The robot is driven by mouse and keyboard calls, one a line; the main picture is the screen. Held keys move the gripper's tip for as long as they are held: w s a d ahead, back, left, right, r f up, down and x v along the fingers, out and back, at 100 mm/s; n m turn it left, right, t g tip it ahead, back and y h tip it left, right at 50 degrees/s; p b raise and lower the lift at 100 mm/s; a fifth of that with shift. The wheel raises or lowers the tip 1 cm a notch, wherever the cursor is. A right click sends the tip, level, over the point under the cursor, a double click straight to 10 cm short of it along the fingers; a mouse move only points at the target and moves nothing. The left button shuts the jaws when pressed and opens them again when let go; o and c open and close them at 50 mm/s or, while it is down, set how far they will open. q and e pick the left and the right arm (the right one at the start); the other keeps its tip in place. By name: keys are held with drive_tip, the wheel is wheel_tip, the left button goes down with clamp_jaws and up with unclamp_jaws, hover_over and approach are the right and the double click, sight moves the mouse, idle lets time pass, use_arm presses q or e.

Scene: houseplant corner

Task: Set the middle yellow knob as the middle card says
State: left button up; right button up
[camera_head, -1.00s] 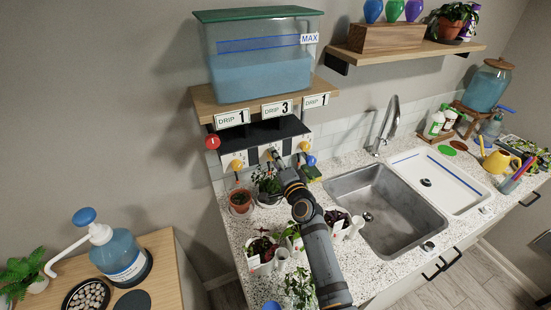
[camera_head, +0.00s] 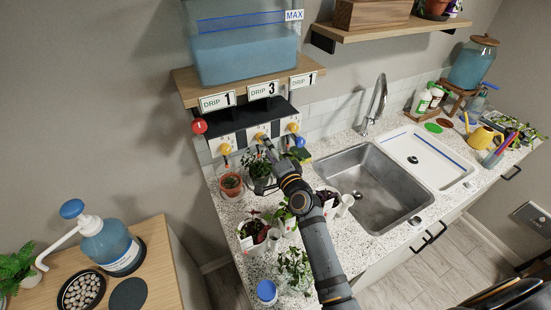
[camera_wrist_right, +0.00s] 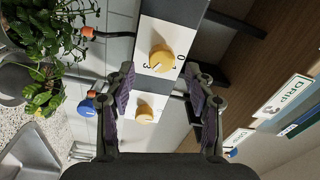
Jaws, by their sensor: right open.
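The middle yellow knob (camera_head: 262,136) sits on the dark-topped panel under the shelf, and its white face plate shows in the right wrist view with the knob (camera_wrist_right: 160,58) and printed digits. Its pointer setting is too small to read surely. The middle card (camera_head: 264,90) reads DRIP 3. My right gripper (camera_head: 268,146) is just in front of the middle knob. In the right wrist view its open fingers (camera_wrist_right: 160,95) are apart and empty, with the middle knob ahead of them. The right yellow knob (camera_wrist_right: 145,114) shows lower between the fingers. My left gripper is out of view.
The outer cards (camera_head: 217,101) and (camera_head: 303,80) both read DRIP 1. A red knob (camera_head: 199,126) is at the panel's left and a blue knob (camera_head: 299,142) at its right. Potted plants (camera_head: 256,232) crowd the counter below; the sink (camera_head: 375,185) lies right.

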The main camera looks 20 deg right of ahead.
drive_tip(key=s+d, duration=0.1)
drive_tip(key=s, duration=0.7)
drive_tip(key=shift+s+d, duration=0.15)
drive_tip(key=shift+d, duration=0.05)
drive_tip(key=shift+f, duration=0.15)
